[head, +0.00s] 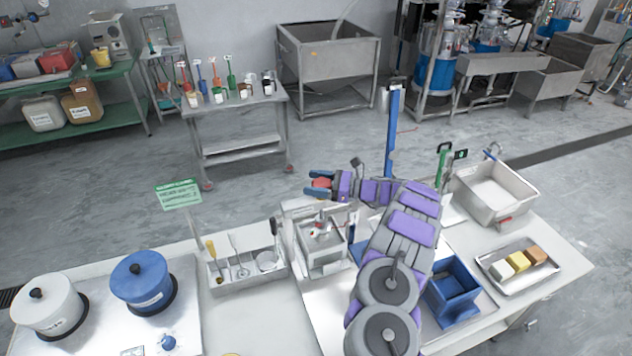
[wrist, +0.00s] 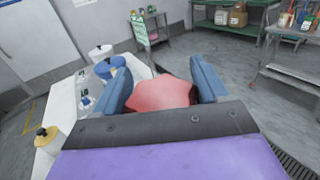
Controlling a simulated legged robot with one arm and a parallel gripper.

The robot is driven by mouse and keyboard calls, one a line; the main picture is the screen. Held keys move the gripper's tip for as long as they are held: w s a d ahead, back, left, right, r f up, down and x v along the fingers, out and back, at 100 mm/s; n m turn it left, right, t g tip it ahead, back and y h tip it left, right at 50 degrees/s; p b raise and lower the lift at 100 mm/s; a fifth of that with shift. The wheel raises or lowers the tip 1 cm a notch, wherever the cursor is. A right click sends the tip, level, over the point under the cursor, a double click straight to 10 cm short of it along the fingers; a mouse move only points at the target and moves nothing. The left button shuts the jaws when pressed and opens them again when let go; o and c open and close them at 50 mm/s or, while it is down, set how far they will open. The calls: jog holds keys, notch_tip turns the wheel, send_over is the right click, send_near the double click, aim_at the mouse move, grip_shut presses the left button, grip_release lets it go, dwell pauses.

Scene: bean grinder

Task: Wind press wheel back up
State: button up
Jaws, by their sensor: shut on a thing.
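My gripper (head: 313,183) has its two blue fingers shut on a red, lobed piece (head: 323,182) that looks like the press wheel. The wrist view shows the red wheel (wrist: 163,96) between the fingers, one on each side. Its lower part is hidden by the gripper's dark palm plate. The wheel is above a small grey metal machine (head: 322,262) on the table. I cannot tell how the wheel joins the machine, as my arm hides part of that area.
A steel tray of utensils (head: 247,279) and blue and white lidded pots (head: 140,278) stand to the left. A blue open box (head: 453,293), a tray of blocks (head: 518,265) and a steel basin (head: 493,192) are to the right. A tall blue post (head: 394,130) rises behind my arm.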

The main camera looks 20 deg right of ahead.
jog(key=shift+s+d+n+g+y+b, duration=0.15)
jog(key=shift+n+g+y+b, duration=0.55)
jog(key=shift+n+g, duration=0.8)
jog(key=shift+g, duration=0.3)
jog(key=shift+r+n+g+y, duration=0.25)
jog(key=shift+n+g+y, duration=0.15)
jog(key=shift+g, duration=0.4)
jog(key=o, duration=1)
jog(key=shift+f, duration=0.15)
jog(key=shift+c, duration=0.2)
jog(key=shift+s, duration=0.15)
